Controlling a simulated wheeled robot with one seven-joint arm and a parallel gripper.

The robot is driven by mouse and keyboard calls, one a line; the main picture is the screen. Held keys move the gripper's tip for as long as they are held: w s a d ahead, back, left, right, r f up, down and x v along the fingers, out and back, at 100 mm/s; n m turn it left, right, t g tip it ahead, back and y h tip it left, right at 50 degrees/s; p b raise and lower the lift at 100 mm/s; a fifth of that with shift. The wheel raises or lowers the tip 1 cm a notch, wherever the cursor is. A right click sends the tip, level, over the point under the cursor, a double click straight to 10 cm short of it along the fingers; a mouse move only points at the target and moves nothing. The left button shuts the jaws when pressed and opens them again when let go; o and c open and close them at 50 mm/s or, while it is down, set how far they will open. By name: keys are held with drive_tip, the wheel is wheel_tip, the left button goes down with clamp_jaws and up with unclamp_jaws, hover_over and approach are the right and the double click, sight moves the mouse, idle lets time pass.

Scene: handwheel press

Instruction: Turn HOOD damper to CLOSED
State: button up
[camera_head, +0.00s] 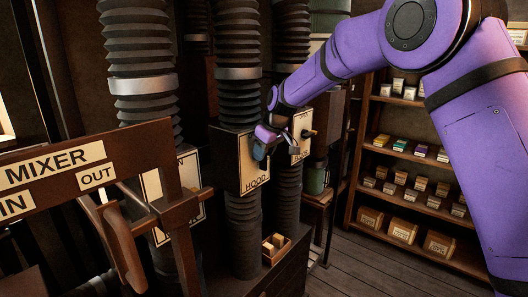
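The HOOD damper box (229,164) is a dark box on a black ribbed duct in the middle of the picture. Its pale front plate carries the HOOD label (257,182) near the bottom. My gripper (260,148) is at the upper part of this plate, at the end of my purple arm. The damper's handle is hidden behind or inside my gripper, so its position cannot be read. The fingers are small and partly overlap, so I cannot tell whether they are open or shut on the handle.
A neighbouring damper box (301,128) with a dark handle stands close at the right. The MIXER sign frame (100,160) with a brown lever (122,248) fills the left foreground. A small tray of blocks (275,248) sits below. Shelves (410,158) stand at the right beyond open floor.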

drive_tip(key=c, duration=0.6)
drive_tip(key=g+y, duration=0.2)
drive_tip(key=shift+w+d+f+m+g, duration=0.15)
drive_tip(key=shift+w+d+m+g, duration=0.15)
drive_tip(key=shift+w+d+m, duration=0.1)
drive_tip(key=shift+c, duration=0.2)
drive_tip(key=g, duration=0.1)
drive_tip(key=y, duration=0.1)
drive_tip(key=g+y, duration=0.1)
drive_tip(key=shift+w+d+f+m+g, duration=0.15)
drive_tip(key=shift+w+f+m+g, duration=0.05)
drive_tip(key=shift+f+m+g, duration=0.1)
drive_tip(key=shift+w+d+f+m+g+y, duration=0.1)
drive_tip(key=shift+f+m+g+y, duration=0.3)
drive_tip(key=shift+g+y, duration=0.7)
drive_tip(key=shift+w+a+f+m+g+y, duration=0.15)
drive_tip(key=shift+m+g+y, duration=0.3)
drive_tip(key=shift+g+y, duration=0.65)
drive_tip(key=shift+s+d+f+m+g+y, duration=0.15)
drive_tip(key=shift+f+m+g+y, duration=0.25)
drive_tip(key=shift+g+y, duration=0.7)
drive_tip(key=shift+w+m+y, duration=0.1)
drive_tip(key=shift+m+y, duration=0.15)
drive_tip(key=shift+y, duration=0.55)
drive_tip(key=shift+c, duration=0.2)
